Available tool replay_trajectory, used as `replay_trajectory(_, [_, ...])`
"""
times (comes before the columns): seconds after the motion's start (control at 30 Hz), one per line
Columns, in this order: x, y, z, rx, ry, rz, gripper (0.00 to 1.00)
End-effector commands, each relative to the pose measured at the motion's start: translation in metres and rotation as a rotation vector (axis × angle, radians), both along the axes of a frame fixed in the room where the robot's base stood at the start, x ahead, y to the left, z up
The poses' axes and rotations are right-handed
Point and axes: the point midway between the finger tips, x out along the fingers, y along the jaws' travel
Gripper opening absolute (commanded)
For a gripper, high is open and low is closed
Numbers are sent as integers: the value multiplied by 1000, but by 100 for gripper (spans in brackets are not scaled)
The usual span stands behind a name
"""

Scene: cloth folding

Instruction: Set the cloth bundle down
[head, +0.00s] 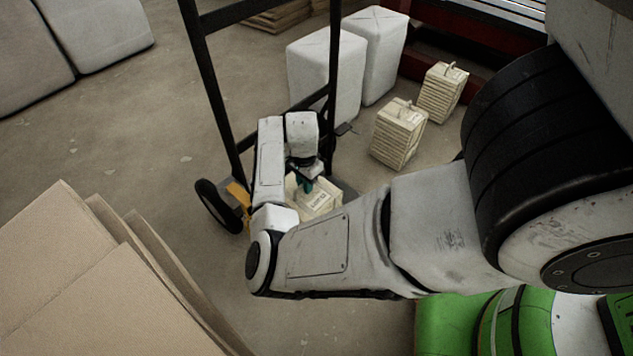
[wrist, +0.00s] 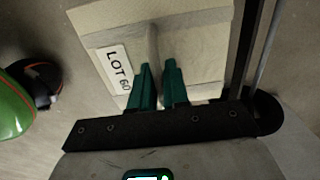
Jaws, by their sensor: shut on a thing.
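A cream cloth bundle (head: 318,203) with a white label sits under my gripper (head: 306,184), beside the hand truck's frame. In the wrist view the bundle (wrist: 190,28) fills the upper middle, its label reading "LOT 60". The teal fingers of my gripper (wrist: 160,80) are shut on the raised cloth strip across the bundle's top. A dark plate (head: 347,190) of the hand truck shows beside the bundle. My arm hides part of the bundle, and I cannot tell whether its underside touches the plate.
The hand truck's black uprights (head: 212,90) stand close to my forearm. Two similar bundles, a nearer one (head: 398,135) and a farther one (head: 442,92), stand on the floor to the right. White wrapped blocks (head: 325,80) stand behind.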

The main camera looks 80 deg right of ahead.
Motion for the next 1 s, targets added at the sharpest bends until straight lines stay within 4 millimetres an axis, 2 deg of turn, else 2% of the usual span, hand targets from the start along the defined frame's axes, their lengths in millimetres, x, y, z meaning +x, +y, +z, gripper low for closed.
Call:
replay_trajectory(0.27, [9, 0, -10, -3, 1, -2, 0])
replay_trajectory(0.37, [15, 0, -19, -1, 0, -1, 0])
replay_trajectory(0.5, [14, 0, -38, -2, 1, -1, 0])
replay_trajectory(0.6, [14, 0, -45, -2, 0, -2, 0])
replay_trajectory(1.0, [14, 0, -47, -3, 1, -1, 0])
